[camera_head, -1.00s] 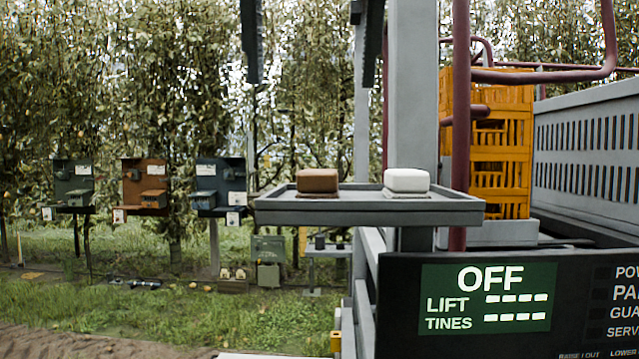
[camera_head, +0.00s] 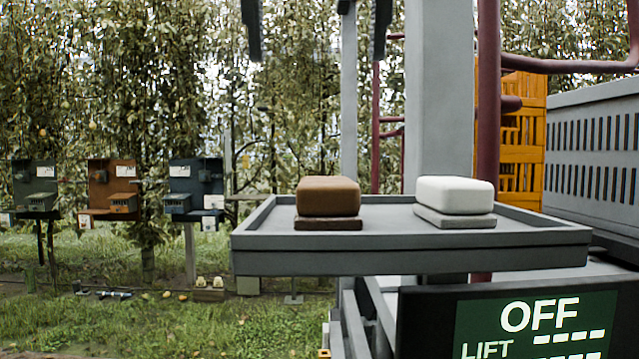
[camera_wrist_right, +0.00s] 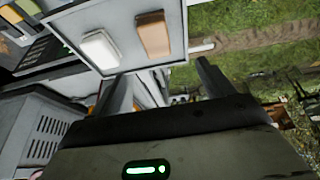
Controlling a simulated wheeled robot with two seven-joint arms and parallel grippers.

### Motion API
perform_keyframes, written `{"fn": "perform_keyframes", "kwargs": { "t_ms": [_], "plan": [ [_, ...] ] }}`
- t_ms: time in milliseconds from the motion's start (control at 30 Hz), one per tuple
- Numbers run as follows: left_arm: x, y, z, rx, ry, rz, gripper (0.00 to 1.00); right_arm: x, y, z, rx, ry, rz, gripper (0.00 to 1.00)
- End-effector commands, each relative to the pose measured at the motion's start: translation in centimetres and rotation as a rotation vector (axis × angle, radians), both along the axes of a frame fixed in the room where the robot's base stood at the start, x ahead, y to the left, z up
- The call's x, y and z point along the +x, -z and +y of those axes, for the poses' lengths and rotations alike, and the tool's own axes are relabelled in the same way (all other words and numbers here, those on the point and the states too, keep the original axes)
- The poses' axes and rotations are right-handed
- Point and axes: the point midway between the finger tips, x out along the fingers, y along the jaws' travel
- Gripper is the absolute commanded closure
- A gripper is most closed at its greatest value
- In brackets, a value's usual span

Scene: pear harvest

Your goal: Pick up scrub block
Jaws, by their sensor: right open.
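A brown block (camera_head: 328,196) on a thin dark brown base and a white block (camera_head: 454,195) on a grey base sit apart on a grey tray (camera_head: 410,254). I cannot tell which is the scrub block. The wrist view shows the white block (camera_wrist_right: 100,50) at left and the brown block (camera_wrist_right: 153,34) at right. My right gripper (camera_head: 316,45) shows as two dark, widely spaced fingers at the top edge, above the tray; it is open and empty. In the wrist view its fingers (camera_wrist_right: 167,68) point toward the tray, touching neither block. My left gripper is not in view.
A grey post (camera_head: 440,90) and a dark red tube (camera_head: 488,120) rise behind the tray. Orange crates (camera_head: 525,140) and a grey slotted bin (camera_head: 600,150) stand at right. An "OFF" panel (camera_head: 540,318) is below. Three boxes on posts, including a blue one (camera_head: 195,180), stand at left.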

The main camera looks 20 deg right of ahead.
Motion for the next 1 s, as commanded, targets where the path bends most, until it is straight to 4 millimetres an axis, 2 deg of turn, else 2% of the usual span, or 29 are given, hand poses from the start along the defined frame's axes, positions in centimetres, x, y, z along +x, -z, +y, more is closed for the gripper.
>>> {"fn": "perform_keyframes", "kwargs": {
  "t_ms": [167,500,767,1000],
  "plan": [
    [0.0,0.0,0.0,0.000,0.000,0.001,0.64,0.4,1.2,-0.3,0.008,-0.005,-0.012,0.20],
    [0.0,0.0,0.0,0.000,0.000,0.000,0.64,2.7,6.9,-0.9,0.005,-0.004,-0.010,0.20],
    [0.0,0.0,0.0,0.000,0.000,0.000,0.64,3.4,8.8,-1.2,0.004,-0.002,-0.014,0.20],
    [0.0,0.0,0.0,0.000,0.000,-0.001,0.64,4.5,12.0,-2.2,0.005,-0.002,-0.011,0.20]
  ]
}}
